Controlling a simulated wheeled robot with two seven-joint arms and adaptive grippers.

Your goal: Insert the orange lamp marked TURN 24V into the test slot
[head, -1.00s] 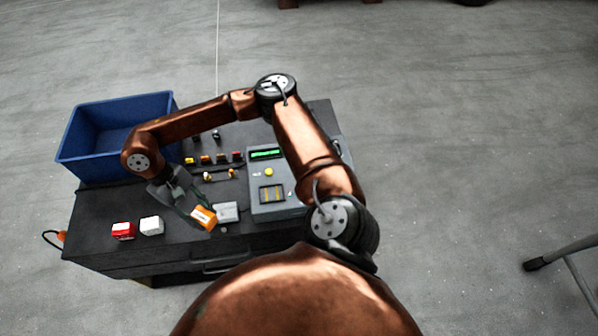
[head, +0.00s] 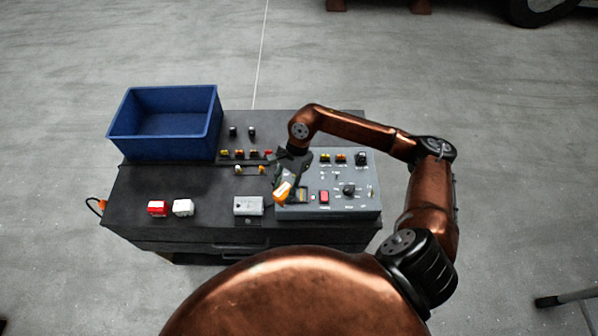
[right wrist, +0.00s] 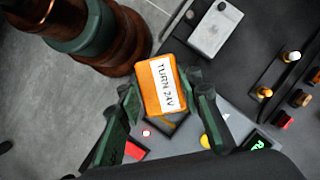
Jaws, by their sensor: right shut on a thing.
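The orange lamp (head: 282,193) has a white label. In the right wrist view the lamp (right wrist: 158,86) shows upright between the fingers with "TURN 24V" readable. My right gripper (head: 288,183) is shut on it over the left part of the grey test console (head: 366,203). The test slot (right wrist: 176,125), a dark square recess with a yellowish strip, shows just past the lamp and is partly hidden by it. In the head view the slot (head: 302,195) is partly covered by the gripper. The lamp appears above the slot; the gap cannot be judged. My left gripper is out of view.
A grey box (head: 249,206) stands left of the console. A blue bin (head: 165,146) is at the back left. Several small coloured parts (head: 239,154) stand behind the box.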

